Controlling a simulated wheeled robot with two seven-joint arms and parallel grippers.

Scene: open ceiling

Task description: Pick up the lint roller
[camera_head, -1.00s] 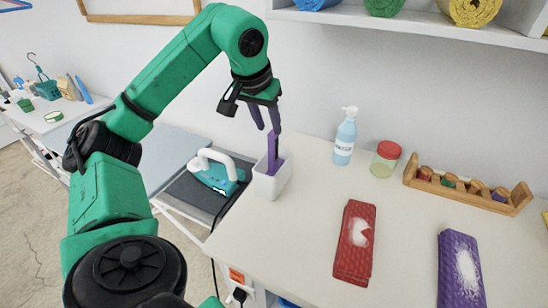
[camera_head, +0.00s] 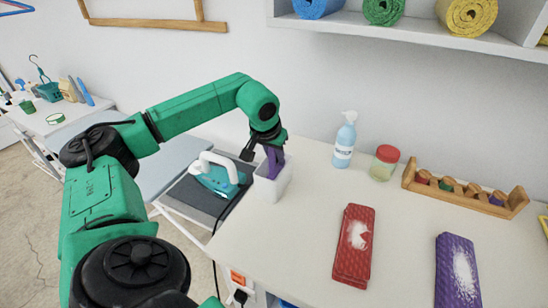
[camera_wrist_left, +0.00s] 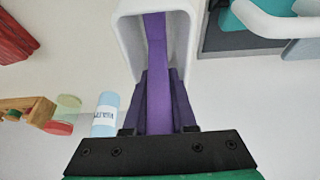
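The lint roller (camera_wrist_left: 157,60) is the purple, long-handled thing standing in a white open container (camera_head: 272,190) on the table. Its lower end is hidden inside the container. My left gripper (camera_head: 273,160) points down at the container's mouth, with its dark purple fingers around the handle. In the left wrist view, one finger of my left gripper (camera_wrist_left: 160,100) lies on each side of the purple handle. I cannot tell whether the fingers press on it. My right gripper is not in view.
A blue-white pump bottle (camera_head: 345,140) and a red-lidded jar (camera_head: 384,163) stand to the right. An iron (camera_head: 215,177) sits just left of the container. Red (camera_head: 354,245) and purple (camera_head: 457,272) folded cloths lie in front. A wooden spool rack (camera_head: 465,190) is farther right.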

